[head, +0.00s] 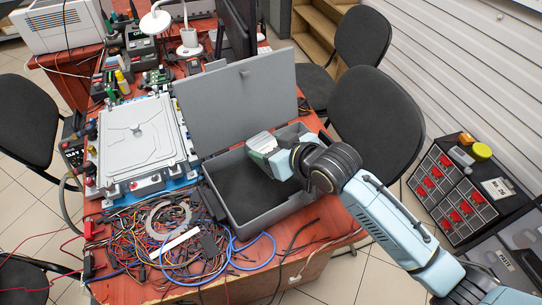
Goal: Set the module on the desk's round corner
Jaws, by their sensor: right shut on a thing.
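My right gripper (283,160) is shut on the module (261,143), a small silver-grey block with a greenish side. The module appears over the open grey case (262,217), near its back wall; I cannot tell its exact height. The fingers are partly hidden by my wrist. The red-brown desk (318,262) runs under the case, and its right-hand front part shows to the right of the case, with a few dark cables on it. My left gripper is not in view.
The case lid (238,100) stands up behind it. A large grey battery-like unit (137,133) sits on the left. Tangled wires (165,240) cover the desk's front left. Black chairs (378,120) stand right of the desk. A black rack with red bins (465,210) stands far right.

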